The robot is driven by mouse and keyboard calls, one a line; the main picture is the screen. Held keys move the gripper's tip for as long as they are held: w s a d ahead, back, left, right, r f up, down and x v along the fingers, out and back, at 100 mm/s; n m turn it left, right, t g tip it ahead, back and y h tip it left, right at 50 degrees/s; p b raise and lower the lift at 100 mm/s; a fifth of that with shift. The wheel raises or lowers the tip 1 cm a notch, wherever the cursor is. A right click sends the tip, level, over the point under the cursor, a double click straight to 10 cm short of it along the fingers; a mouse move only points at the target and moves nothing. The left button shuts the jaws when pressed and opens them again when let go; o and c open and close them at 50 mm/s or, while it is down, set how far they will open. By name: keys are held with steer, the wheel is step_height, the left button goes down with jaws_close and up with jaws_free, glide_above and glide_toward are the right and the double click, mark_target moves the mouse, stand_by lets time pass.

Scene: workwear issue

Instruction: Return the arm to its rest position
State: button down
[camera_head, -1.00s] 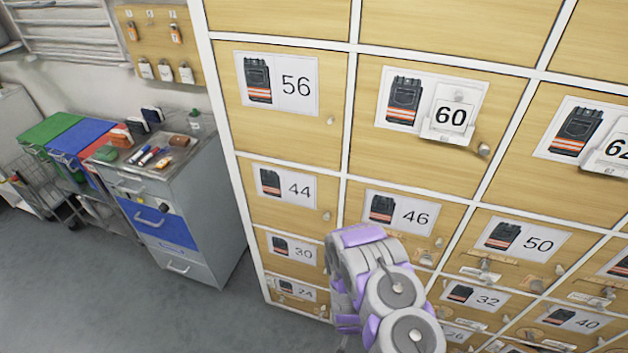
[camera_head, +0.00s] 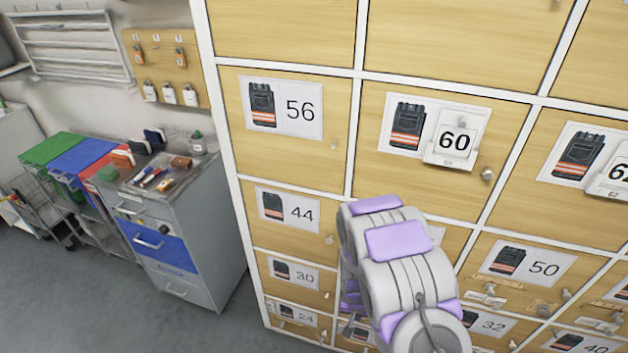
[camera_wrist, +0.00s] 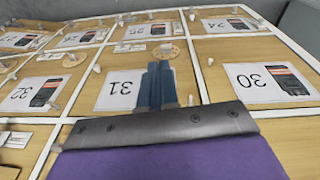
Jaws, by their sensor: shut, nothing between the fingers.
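My gripper (camera_wrist: 158,72) shows in the wrist view as two blue-grey fingers close together, shut with nothing between them. It is in front of the locker door labelled 31 (camera_wrist: 117,91) and partly covers that door and its picture. I cannot tell from the wrist view whether the fingers touch the door. In the head view my grey and purple arm is low in the middle, in front of the lower lockers, and hides the door labelled 46. My gripper cannot be made out in the head view.
The wooden locker wall (camera_head: 290,40) fills the right side, with knobs and hanging number tags such as 60 (camera_head: 454,144) sticking out. A grey cabinet (camera_head: 190,215) with small items on top stands at left. Grey floor (camera_head: 60,300) is clear at the lower left.

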steer(key=s+r+n+g, duration=0.1)
steer(key=s+r, duration=0.4)
steer(key=r, duration=0.7)
steer(key=s+r+g, duration=0.1)
steer(key=s+r, duration=0.4)
steer(key=r, duration=0.7)
steer(key=s+r, duration=0.6)
steer(key=s, duration=0.4)
steer(key=s+r+n+g, duration=0.1)
steer(key=s+r, duration=0.6)
steer(key=s, duration=0.4)
steer(key=shift+s+d+r+n+y, duration=0.2)
steer(key=shift+d+r+n+y, duration=0.1)
steer(key=shift+d+y, duration=0.1)
steer(key=shift+d, duration=0.1)
